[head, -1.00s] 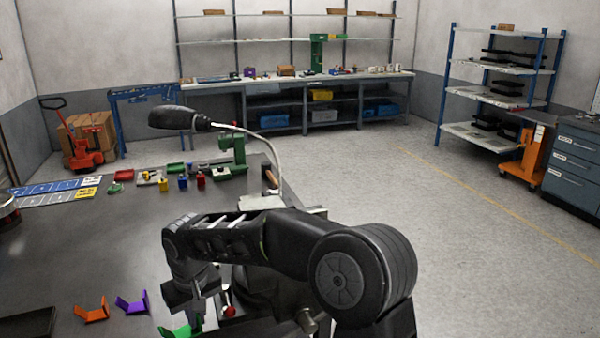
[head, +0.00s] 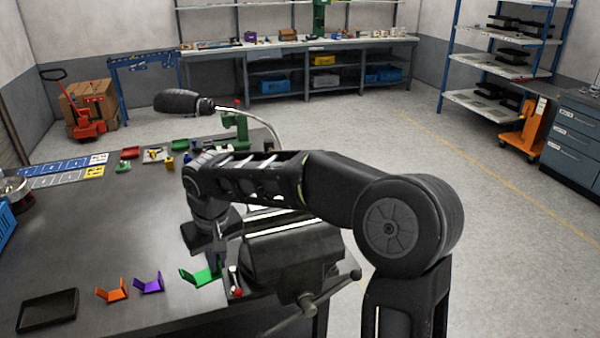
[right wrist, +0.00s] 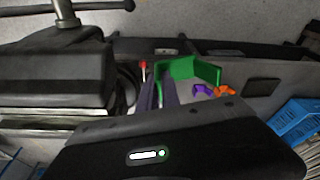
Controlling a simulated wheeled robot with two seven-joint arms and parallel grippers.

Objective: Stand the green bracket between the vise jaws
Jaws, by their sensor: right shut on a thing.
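The green bracket (head: 203,275) shows beside the left side of the vise (head: 285,250), below my right gripper (head: 218,258). The right gripper is shut on the bracket; in the head view the wrist hides part of the hold. In the right wrist view the fingers (right wrist: 158,94) meet the near end of the green bracket (right wrist: 192,70). The bracket appears raised, with its plates spread upward, and is outside the jaws. The vise (right wrist: 55,85) fills the left of that view. The space between its jaws is partly hidden by my right arm. My left gripper is out of view.
A purple bracket (head: 149,283), an orange bracket (head: 112,291) and a black tray (head: 48,310) lie left of the green bracket. A red-tipped part (head: 236,290) stands by the vise's left side. A lamp (head: 180,102) hangs behind. The table's middle left is clear.

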